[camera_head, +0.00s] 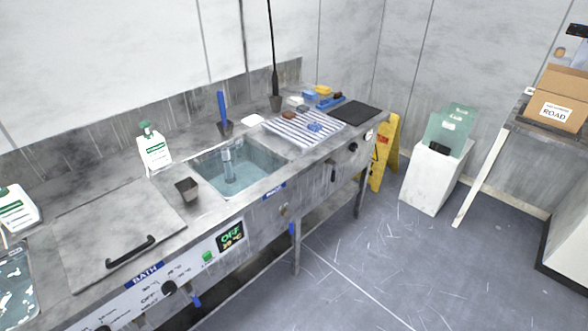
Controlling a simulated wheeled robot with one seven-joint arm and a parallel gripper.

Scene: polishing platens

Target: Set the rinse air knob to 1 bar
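My gripper is not in view. The steel bench's front panel runs along the left and middle. A round dark knob (352,147) sits on the panel near the bench's right end, beside a small white-faced gauge (368,134). A dark lever-like handle (333,172) hangs on the panel left of it. A smaller fitting (283,211) sits under a blue label (275,191) below the water-filled sink (256,171). Markings at the knob and gauge are too small to read, so I cannot tell which is the rinse air knob or its setting.
A steel lid (115,225) with a black handle covers the bath at left, above another black knob (169,287) and a green display (230,236). A yellow floor sign (386,150) stands close to the bench's right end. Open floor (390,265) lies in front.

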